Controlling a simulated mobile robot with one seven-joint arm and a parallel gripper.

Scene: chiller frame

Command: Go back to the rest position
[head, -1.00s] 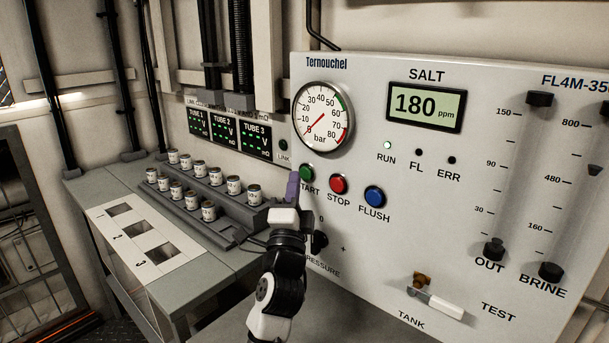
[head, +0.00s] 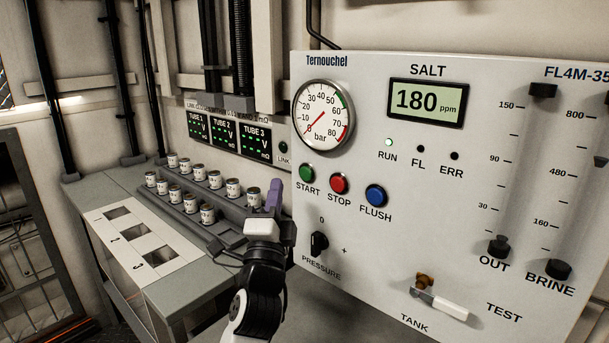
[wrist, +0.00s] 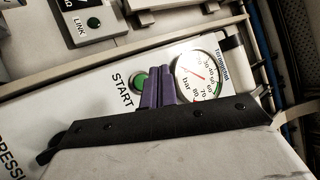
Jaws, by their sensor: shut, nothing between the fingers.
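My gripper (head: 274,192) is shut and empty, its purple fingers pointing up in the head view. It stands left of the panel's green START button (head: 306,173), apart from it in that view. In the wrist view the shut purple fingers (wrist: 157,88) appear beside the START button (wrist: 139,82) and the pressure gauge (wrist: 203,76). My arm hides part of the bench's right side.
The white control panel (head: 460,200) stands to the right, with a TANK lever (head: 440,302) and a PRESSURE knob (head: 319,243) sticking out. A rack with several small jars (head: 207,213) is on the grey bench at left. A white plate with three square holes (head: 135,238) lies in front.

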